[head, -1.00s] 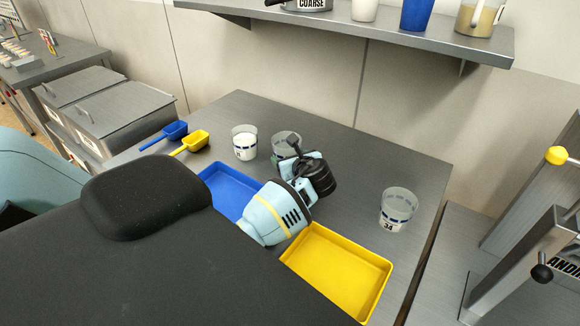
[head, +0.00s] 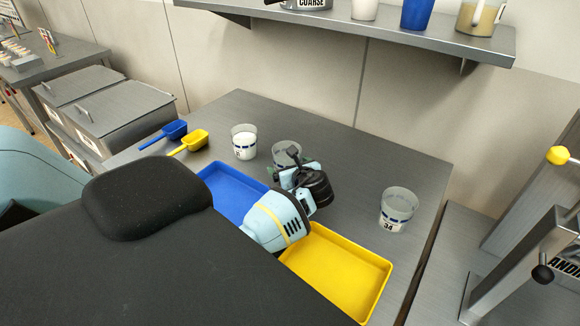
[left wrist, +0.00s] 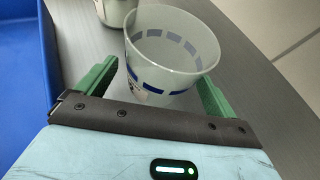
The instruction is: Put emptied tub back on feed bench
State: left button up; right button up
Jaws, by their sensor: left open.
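A clear, empty-looking tub (head: 285,152) with blue marks stands upright on the grey bench (head: 345,165), behind the trays. My left gripper (head: 290,168) is at this tub, partly hiding it in the head view. My right gripper is not in view.
A blue tray (head: 232,187) and a yellow tray (head: 340,272) lie in front. A blue scoop (head: 174,130) and a yellow scoop (head: 195,140) lie at the left. A wall shelf (head: 350,28) hangs behind. Bench between the middle tub and tub 34 is clear.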

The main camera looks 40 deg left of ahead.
pick_arm(q)
jog(key=shift+r, duration=0.1)
jog(key=shift+s+d+r, duration=0.1)
jog(key=shift+d+r, duration=0.05)
jog(key=shift+d, duration=0.05)
jog(key=v, duration=1.1)
jog(key=shift+d+r, duration=0.15)
jog(key=shift+d, duration=0.05)
jog(key=shift+s, duration=0.15)
